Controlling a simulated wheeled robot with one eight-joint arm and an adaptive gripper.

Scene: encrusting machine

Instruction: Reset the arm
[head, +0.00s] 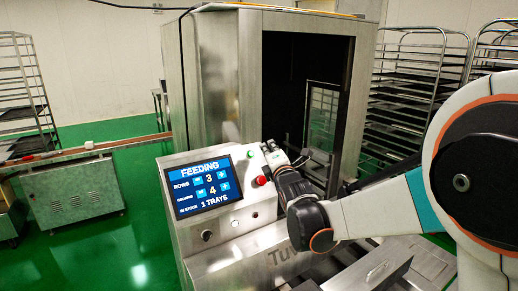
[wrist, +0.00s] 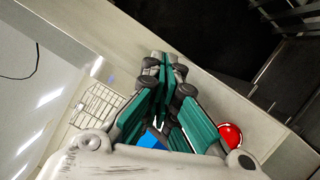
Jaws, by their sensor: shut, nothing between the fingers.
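My arm reaches in from the right in the head view, bent in front of the machine. My gripper (head: 272,150) is at the right edge of the control panel (head: 172,184), close to its buttons. In the wrist view my gripper (wrist: 163,60) has its teal-lined fingers together at the tips, with nothing between them. The panel's screen (head: 201,187) reads FEEDING, rows 3, columns 4, in stock 1 trays. A red knob (head: 261,181) sits just below my gripper; it shows in the wrist view right of the fingers (wrist: 230,135). Whether the fingertips touch the panel I cannot tell.
A tall steel cabinet (head: 212,80) with a dark open front stands behind the panel. Tray racks stand at the right (head: 405,85) and far left (head: 20,90). A steel unit (head: 70,192) is at the left. Green floor (head: 120,240) between is clear.

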